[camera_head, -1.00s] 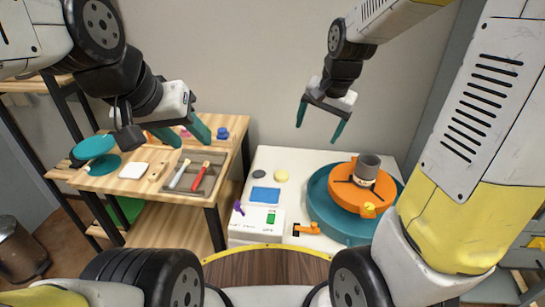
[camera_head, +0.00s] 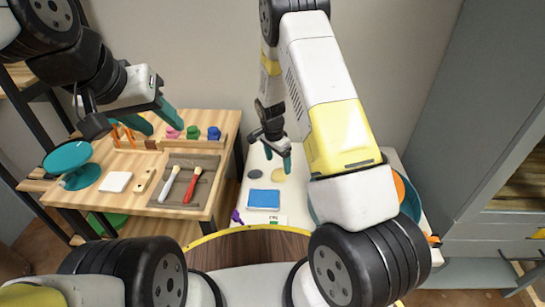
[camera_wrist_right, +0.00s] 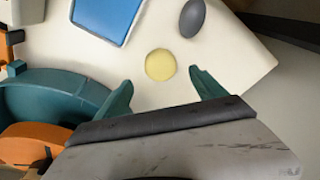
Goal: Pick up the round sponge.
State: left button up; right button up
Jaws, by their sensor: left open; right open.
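The round sponge (camera_head: 278,176) is a pale yellow disc lying on the white table top. It shows whole in the right wrist view (camera_wrist_right: 160,65), just beyond and between the two green fingertips. My right gripper (camera_wrist_right: 160,80) is open and empty, pointing toward the sponge. In the head view my right gripper (camera_head: 278,160) is above and partly in front of the sponge; its exact height cannot be told. My left gripper (camera_head: 162,124) is open and empty above the wooden table at the left.
A dark grey oval piece (camera_wrist_right: 192,17) and a blue pad (camera_head: 263,199) lie near the sponge. A teal basin (camera_wrist_right: 60,90) with an orange wheel (camera_wrist_right: 30,145) stands beside it. The wooden table (camera_head: 188,207) holds a tool tray and a teal stand (camera_head: 68,157).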

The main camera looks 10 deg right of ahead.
aim_at(279, 172)
jog(key=f, duration=0.5)
jog(key=shift+w+d+f, duration=0.25)
jog(key=shift+f, duration=0.1)
jog(key=c, duration=1.4)
